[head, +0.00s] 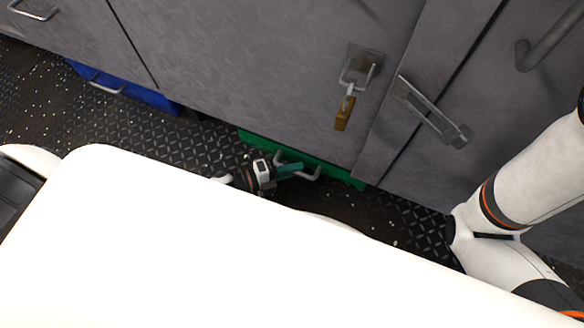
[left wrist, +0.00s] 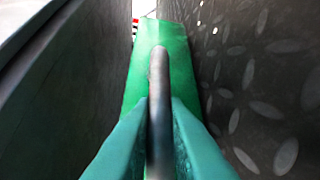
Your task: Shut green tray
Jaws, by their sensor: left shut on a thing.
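The green tray (head: 340,173) sits low under the grey cabinet, with its green front showing along the cabinet's bottom edge. It also fills the middle of the left wrist view (left wrist: 165,50). A grey metal handle (head: 313,173) stands out from its front. My left gripper (head: 298,168) reaches down to the handle, and its teal fingers are shut on it. In the left wrist view the handle bar (left wrist: 160,110) runs between the two fingers. How far the tray stands out from the cabinet is hard to tell. My right gripper is not seen; only part of my right arm shows.
A blue tray (head: 125,92) with a handle sits under the cabinet at the left. A key with a brown tag (head: 344,113) hangs from the cabinet front (head: 250,60). A bar handle (head: 432,112) juts out nearby. Dark riveted floor (head: 110,130) lies in front.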

